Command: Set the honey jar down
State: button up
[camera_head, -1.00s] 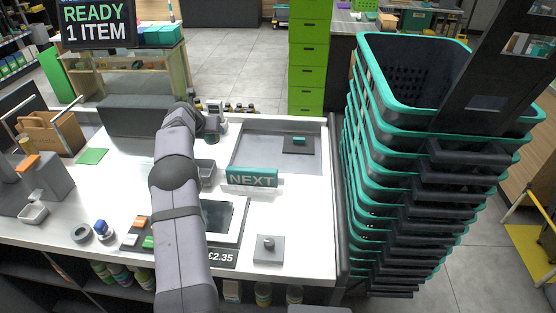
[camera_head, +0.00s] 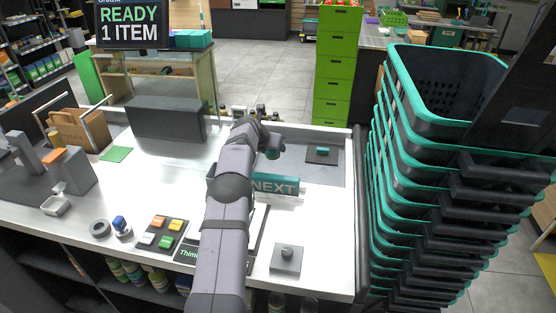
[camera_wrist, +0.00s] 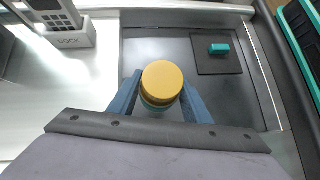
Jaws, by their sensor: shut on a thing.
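The honey jar (camera_wrist: 162,82) shows in the wrist view from above, with a round yellow lid and a teal band below it. My gripper (camera_wrist: 160,95) is shut on it, one blue finger on each side. The jar is over the grey recessed tray (camera_wrist: 140,48); whether its base touches the tray is hidden beneath it. In the head view my gripper (camera_head: 272,150) is at the tray's left part, mostly behind my own wrist, and only a small dark teal bit of the jar shows.
A dark square pad with a small teal block (camera_wrist: 218,49) lies right of the jar. A card reader (camera_wrist: 60,22) stands at the left. The teal NEXT bar (camera_head: 276,184) lies in front of the tray. Stacked baskets (camera_head: 430,150) rise beyond the counter's right edge.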

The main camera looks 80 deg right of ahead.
aim_at(269, 156)
jog(key=shift+f+p, duration=0.5)
jog(key=shift+f, duration=2.3)
jog(key=shift+f, duration=0.1)
jog(key=shift+f, duration=0.1)
jog(key=o, duration=1.4)
jog(key=shift+o, duration=0.2)
jog(key=shift+v, duration=0.85)
jog(key=b+v, duration=0.3)
jog(key=v, duration=0.7)
jog(key=shift+a+r, duration=0.15)
jog(key=shift+r, duration=0.05)
